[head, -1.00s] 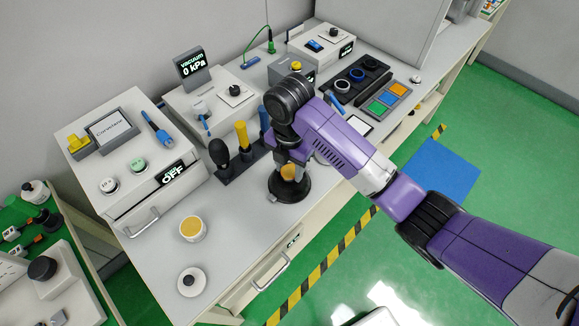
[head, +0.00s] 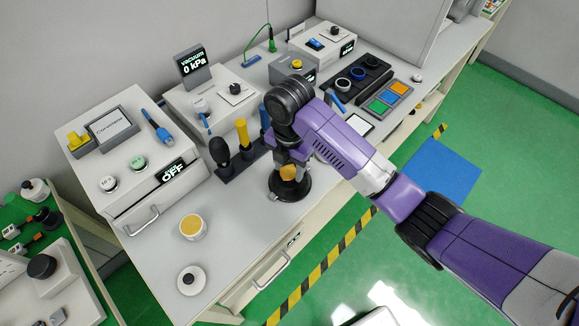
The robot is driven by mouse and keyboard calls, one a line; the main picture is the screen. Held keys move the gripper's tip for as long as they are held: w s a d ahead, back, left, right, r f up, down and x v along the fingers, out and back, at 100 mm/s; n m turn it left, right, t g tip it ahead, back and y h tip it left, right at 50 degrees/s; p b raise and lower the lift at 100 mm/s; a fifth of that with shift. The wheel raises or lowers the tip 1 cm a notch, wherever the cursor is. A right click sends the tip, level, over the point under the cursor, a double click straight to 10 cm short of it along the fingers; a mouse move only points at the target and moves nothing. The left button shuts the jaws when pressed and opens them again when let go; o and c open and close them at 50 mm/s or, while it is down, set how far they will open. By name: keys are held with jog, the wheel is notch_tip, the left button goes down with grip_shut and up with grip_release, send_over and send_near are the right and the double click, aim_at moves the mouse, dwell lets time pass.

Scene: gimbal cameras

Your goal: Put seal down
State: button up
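My gripper (head: 287,172) points down above a round black base (head: 292,194) near the front edge of the bench. The wrist hides most of the gripper, and its fingers are not clearly visible. A small orange-yellow piece shows at its lower end, and I cannot tell whether it is held or stands on the base. I cannot identify the seal for certain.
A rack with black, yellow and blue upright tools (head: 241,132) stands just left of my wrist. Clear bench (head: 240,210) lies between jar and base.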

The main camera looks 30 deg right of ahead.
aim_at(290, 173)
jog(key=shift+s+d+f, duration=0.1)
jog(key=shift+s+f, duration=0.2)
jog(key=shift+f, duration=0.1)
notch_tip(290, 173, up, 14)
jog(key=p, duration=0.3)
jog(key=shift+w+f, duration=0.15)
jog(key=shift+w, duration=0.05)
